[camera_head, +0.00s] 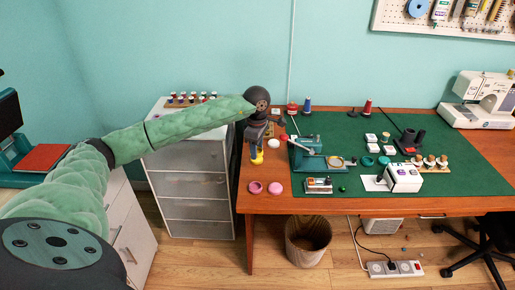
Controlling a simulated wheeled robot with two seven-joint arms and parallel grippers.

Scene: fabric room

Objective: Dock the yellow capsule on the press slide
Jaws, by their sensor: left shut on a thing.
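My left arm reaches in from the left, and my left gripper (256,149) points down over the left end of the table. It is shut on the yellow capsule (257,158), whose lower part shows below the fingers. A teal press (304,146) stands on the green mat to the right of the gripper. A pale ring-shaped part (335,161) sits at the right of the press; I cannot tell whether it is the slide. The capsule is to the left of the press and apart from it. My right gripper is not in view.
Two pink round pieces (275,188) lie at the table's front left, and a white round piece (273,143) is beside the press. Spools, white boxes and a small tray (319,185) stand on the green mat (450,150). A drawer unit (190,190) stands left of the table.

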